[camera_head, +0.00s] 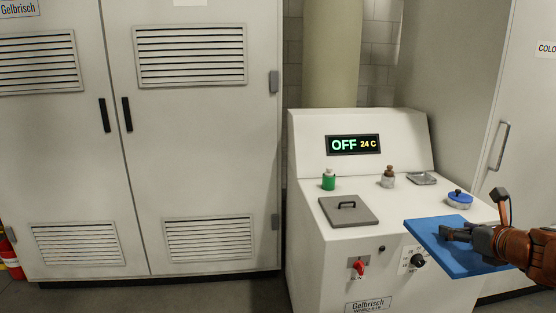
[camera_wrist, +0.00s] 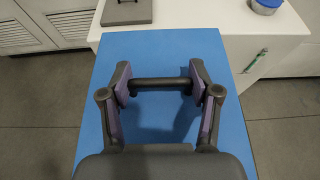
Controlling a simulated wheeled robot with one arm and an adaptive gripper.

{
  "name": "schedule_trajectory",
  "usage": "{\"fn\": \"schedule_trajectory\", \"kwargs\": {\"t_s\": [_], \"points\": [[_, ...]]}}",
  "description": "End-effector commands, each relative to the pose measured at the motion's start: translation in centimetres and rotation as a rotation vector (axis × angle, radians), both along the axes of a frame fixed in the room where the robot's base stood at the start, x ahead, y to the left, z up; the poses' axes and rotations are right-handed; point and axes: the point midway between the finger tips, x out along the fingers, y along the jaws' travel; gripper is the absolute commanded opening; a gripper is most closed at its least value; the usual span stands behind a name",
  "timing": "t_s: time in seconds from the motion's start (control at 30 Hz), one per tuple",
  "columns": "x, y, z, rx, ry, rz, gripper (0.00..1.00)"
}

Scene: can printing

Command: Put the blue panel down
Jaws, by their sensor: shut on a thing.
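The blue panel (camera_head: 428,232) is a flat blue rectangle. In the head view it is in front of the white machine's right front, about level with its top. My gripper (camera_head: 450,235) is above the panel, coming in from the right. In the wrist view the panel (camera_wrist: 160,46) fills the middle and has a dark bar handle (camera_wrist: 158,84). My gripper's fingers (camera_wrist: 160,88) are at the two ends of this handle and shut on it. The panel hides part of the machine's front and top edge.
The white machine (camera_head: 330,245) shows "OFF 24 C" on its display (camera_head: 353,144). On its top are a grey lid (camera_head: 347,211), a green-bodied bottle (camera_head: 328,182), a brown-topped bottle (camera_head: 388,178) and a blue-lidded container (camera_head: 460,198). Grey cabinets (camera_head: 200,150) stand left. The floor (camera_wrist: 40,145) beside the panel is clear.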

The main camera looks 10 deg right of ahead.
Motion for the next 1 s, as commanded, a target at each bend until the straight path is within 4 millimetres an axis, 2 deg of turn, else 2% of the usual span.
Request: {"fn": "schedule_trajectory", "kwargs": {"t_s": [0.17,0.37,0.67,1.0], "points": [[1.3,1.2,-0.6,0.003,-0.002,0.018,0.26],[3.6,3.6,-1.6,0.003,-0.002,0.052,0.26],[8.5,10.0,-3.7,0.004,0.0,0.13,0.26],[13.2,18.3,-5.6,0.002,0.002,0.215,0.26]]}}
